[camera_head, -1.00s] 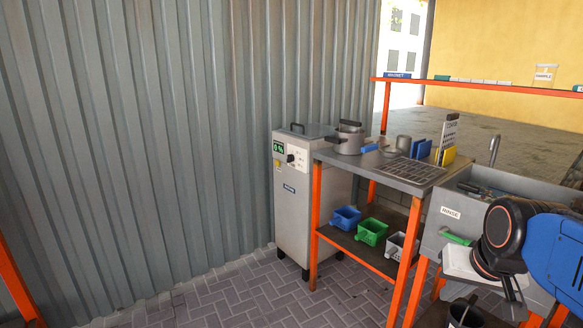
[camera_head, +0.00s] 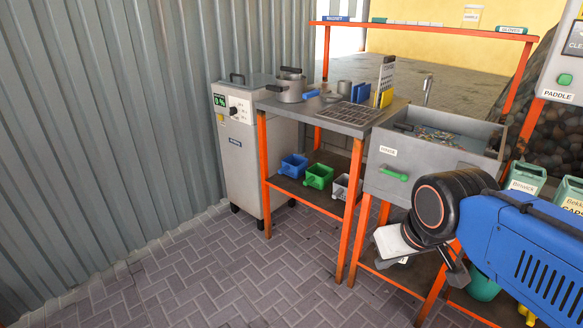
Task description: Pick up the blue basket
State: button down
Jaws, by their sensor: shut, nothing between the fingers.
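The small blue basket (camera_head: 292,167) stands upright on the dark lower shelf of the orange-legged metal table, at the left of a row with a green basket (camera_head: 318,176) and a pale grey basket (camera_head: 346,187). My gripper (camera_head: 456,284) hangs at the lower right, below my arm's black wrist joint. It is shut and empty, well to the right of the blue basket and apart from it. Its fingers are small and partly hidden by my wrist.
The metal tabletop (camera_head: 347,112) with pots stands above the baskets; its orange legs flank the shelf. A grey cabinet (camera_head: 238,165) is to the left, a sink-like bin (camera_head: 390,180) to the right. Brick floor in front is clear.

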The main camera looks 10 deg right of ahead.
aim_at(291, 169)
jog(key=i+j+z, duration=0.65)
jog(key=j, duration=0.3)
jog(key=i+j+z, duration=0.4)
jog(key=j, duration=0.45)
jog(key=i, duration=0.1)
